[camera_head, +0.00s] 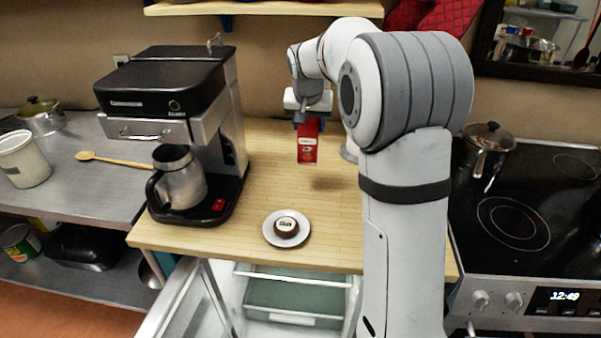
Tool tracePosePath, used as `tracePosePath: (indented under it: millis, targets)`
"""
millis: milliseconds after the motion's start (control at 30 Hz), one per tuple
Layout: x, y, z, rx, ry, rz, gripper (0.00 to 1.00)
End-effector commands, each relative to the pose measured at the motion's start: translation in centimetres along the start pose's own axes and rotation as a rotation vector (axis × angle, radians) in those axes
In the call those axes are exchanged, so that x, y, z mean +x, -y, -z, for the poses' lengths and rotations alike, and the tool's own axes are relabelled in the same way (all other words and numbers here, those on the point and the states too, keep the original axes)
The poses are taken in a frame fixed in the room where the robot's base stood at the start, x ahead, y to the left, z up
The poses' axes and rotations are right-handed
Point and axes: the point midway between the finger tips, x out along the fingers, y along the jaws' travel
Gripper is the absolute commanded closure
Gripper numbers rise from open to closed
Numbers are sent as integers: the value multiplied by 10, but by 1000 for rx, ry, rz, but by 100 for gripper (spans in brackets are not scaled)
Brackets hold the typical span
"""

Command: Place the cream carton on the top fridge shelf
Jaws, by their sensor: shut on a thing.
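A small red carton (307,147) with a pale label hangs below my gripper (307,120), above the wooden counter. My gripper is shut on the top of this carton, which looks upright. I take it to be the cream carton; its label is too small to read. The fridge (290,298) stands under the counter at the bottom middle, with its door (187,305) open to the left. Pale green-grey shelf or drawer parts show inside. My arm hides the fridge's right side, and the counter's front edge hides its upper inside.
A white saucer (268,238) with a small dark round item (287,227) is on the counter (330,215) near its front edge. A coffee machine (165,85) with a metal jug (180,178) stands left. A stove (535,210) with a pot (487,145) is right.

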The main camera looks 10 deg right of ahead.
Motion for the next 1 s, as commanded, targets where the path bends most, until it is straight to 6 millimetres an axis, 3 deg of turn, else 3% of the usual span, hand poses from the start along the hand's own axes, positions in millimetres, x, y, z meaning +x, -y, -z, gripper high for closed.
tracePosePath:
  millis: [300,700,1000]
  targets:
    - [45,1,-21,10,2,-5,97]
    - [84,1,-37,8,2,-4,97]
    - [88,2,-38,8,-1,-3,97]
